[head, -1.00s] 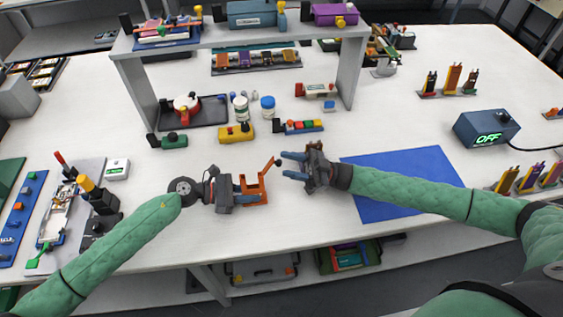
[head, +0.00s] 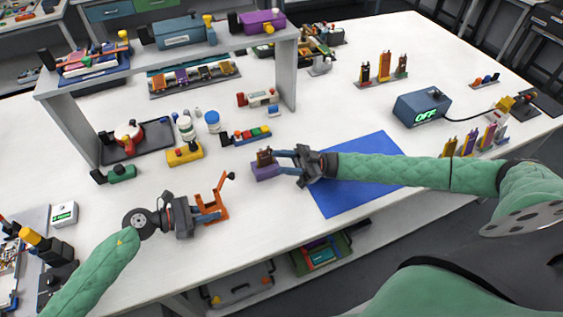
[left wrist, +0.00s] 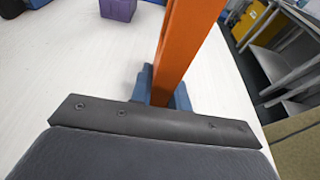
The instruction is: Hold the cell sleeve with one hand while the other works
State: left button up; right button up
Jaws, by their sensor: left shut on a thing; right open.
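My left gripper (head: 196,210) is shut on an orange bracket-like frame (head: 220,208), apparently the cell sleeve, at the front left of the white table. In the left wrist view its orange upright (left wrist: 182,45) rises between the blue fingers (left wrist: 163,92). A purple block (head: 266,172) with a small brown piece (head: 265,157) on top stands right of the frame. The block also shows at the top of the left wrist view (left wrist: 118,9). My right gripper (head: 284,162) is open, its fingers pointing left at the brown piece. I cannot tell whether they touch it.
A blue mat (head: 350,195) lies under my right arm. A grey shelf (head: 285,75) stands behind, with a dark tray (head: 150,142), a yellow block (head: 185,153) and bottles near it. The table between the two grippers is mostly clear.

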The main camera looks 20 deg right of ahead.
pick_arm(q)
jog(key=o, duration=0.8)
jog(key=shift+a, duration=0.1)
